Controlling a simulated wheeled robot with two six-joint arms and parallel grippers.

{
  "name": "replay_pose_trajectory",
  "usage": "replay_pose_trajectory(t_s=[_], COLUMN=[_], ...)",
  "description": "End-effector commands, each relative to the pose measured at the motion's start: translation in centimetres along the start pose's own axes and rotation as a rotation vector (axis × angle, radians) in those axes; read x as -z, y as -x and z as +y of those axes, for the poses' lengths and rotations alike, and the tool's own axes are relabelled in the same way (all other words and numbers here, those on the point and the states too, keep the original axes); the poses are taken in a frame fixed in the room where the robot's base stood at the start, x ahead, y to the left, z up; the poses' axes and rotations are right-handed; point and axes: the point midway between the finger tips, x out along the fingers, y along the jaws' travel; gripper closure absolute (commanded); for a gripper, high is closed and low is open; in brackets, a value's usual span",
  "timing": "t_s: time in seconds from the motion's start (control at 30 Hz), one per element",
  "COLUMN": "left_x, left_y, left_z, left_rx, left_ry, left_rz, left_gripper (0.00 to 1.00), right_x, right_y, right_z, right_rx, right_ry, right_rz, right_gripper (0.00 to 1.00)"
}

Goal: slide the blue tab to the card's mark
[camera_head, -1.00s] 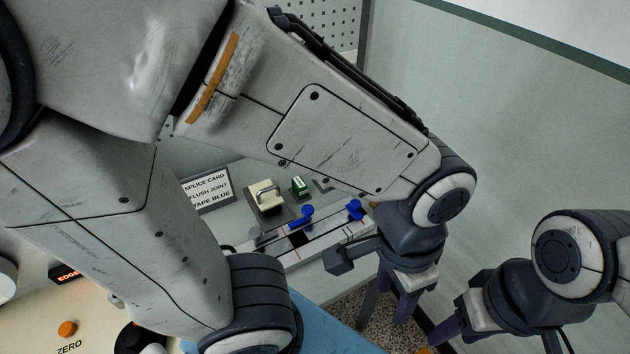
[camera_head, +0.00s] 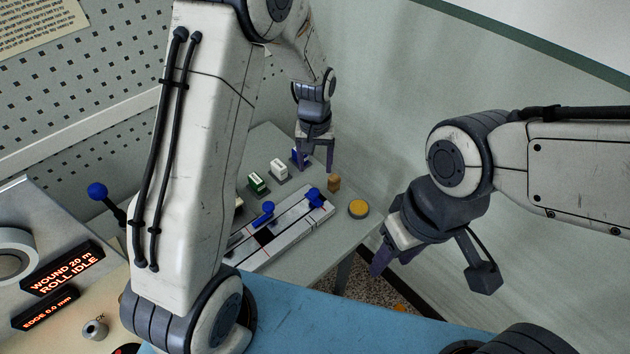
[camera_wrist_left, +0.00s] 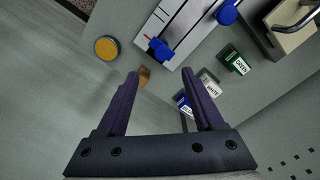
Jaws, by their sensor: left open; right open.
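The far knob also shows in the left wrist view (camera_wrist_left: 159,50). A red line crosses the rail near that end. A small blue-labelled block (camera_wrist_left: 183,103) is partly covered by a finger in the left wrist view. My left gripper (camera_head: 316,158) is open and empty above the table beyond the rail. Its fingertips (camera_wrist_left: 160,74) point towards the far knob. My right gripper (camera_head: 391,259) is open and empty off the table's right side. The card is hidden.
Green (camera_head: 257,183) and white (camera_head: 279,168) labelled blocks stand behind the rail. A brown block (camera_head: 334,183) and a yellow disc (camera_head: 358,209) lie near the rail's far end. A console with a lit display (camera_head: 62,270) is at left.

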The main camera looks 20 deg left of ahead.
Motion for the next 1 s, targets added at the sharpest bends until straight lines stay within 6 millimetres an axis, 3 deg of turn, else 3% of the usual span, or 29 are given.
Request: replay_pose_trajectory(t_s=[0.17,0.6,0.8,1.0], left_x=[0.5,0.4,0.4,0.4], left_y=[-1.7,-9.1,-10.7,-11.0], left_z=[-0.4,-0.3,-0.3,-0.3], left_rx=[0.003,0.002,0.002,0.001], left_ry=[0.020,0.016,0.016,0.016], left_rz=[-0.005,-0.005,-0.003,-0.002], left_gripper=[0.31,0.31,0.31,0.31], right_x=[0.0,0.1,0.2,0.2], right_y=[0.6,2.9,3.2,3.2], right_z=[-0.1,-0.2,-0.2,-0.2], right_rx=[0.000,0.000,0.000,0.000], right_ry=[0.001,0.005,0.006,0.006], right_rz=[0.000,0.000,0.000,0.000], right_gripper=[0.50,0.50,0.50,0.50])
